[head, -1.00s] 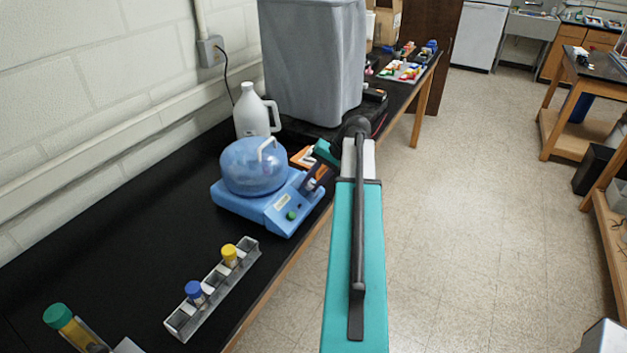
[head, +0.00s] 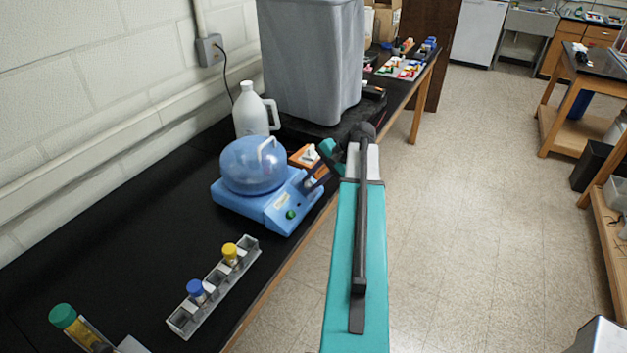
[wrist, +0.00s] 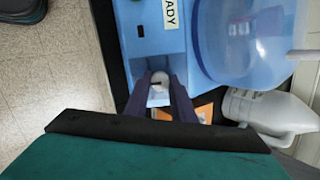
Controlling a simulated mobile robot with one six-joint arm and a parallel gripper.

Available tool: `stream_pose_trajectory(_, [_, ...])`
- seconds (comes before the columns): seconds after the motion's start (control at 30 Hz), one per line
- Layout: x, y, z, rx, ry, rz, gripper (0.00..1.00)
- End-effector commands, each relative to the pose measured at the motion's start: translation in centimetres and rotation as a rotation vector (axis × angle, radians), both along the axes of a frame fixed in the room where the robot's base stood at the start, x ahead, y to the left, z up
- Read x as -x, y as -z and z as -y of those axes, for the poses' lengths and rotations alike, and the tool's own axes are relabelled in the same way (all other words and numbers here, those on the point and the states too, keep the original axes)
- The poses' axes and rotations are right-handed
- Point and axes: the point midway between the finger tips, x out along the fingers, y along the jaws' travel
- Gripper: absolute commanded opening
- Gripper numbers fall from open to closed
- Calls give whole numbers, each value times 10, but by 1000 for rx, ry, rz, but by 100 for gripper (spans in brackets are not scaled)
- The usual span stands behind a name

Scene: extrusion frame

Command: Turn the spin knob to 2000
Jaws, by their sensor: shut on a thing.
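The blue centrifuge (head: 255,208) with a domed translucent lid (head: 252,166) stands on the black bench. A green button (head: 290,214) is on its front panel. The spin knob (wrist: 159,88), pale with a dark mark, is at the end of the panel in the wrist view. My gripper (wrist: 160,92) has its two dark fingers on either side of the knob and is shut on it. In the head view my gripper (head: 316,180) reaches the right end of the centrifuge and hides the knob. I cannot read any speed value.
A white jug (head: 252,112) and a large grey bin (head: 312,62) stand behind the centrifuge. An orange-and-white item (head: 303,156) lies close behind my gripper. A tube rack (head: 214,290) with blue-capped and yellow-capped tubes stands in front.

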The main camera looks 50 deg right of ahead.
Motion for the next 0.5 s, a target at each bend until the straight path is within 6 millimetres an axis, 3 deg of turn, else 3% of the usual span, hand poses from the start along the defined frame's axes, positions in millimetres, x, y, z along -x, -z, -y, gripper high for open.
stream_pose_trajectory(0.23, [-2, -2, 1, 2, 1, 7, 0])
stream_pose_trajectory(0.27, [-2, -2, 1, 3, 1, 7, 24])
stream_pose_trajectory(0.3, [-2, -2, 1, 3, 1, 7, 31])
stream_pose_trajectory(0.37, [-2, -2, 0, 3, 0, 6, 41])
stream_pose_trajectory(0.5, [-1, -1, 0, 2, -1, 4, 41])
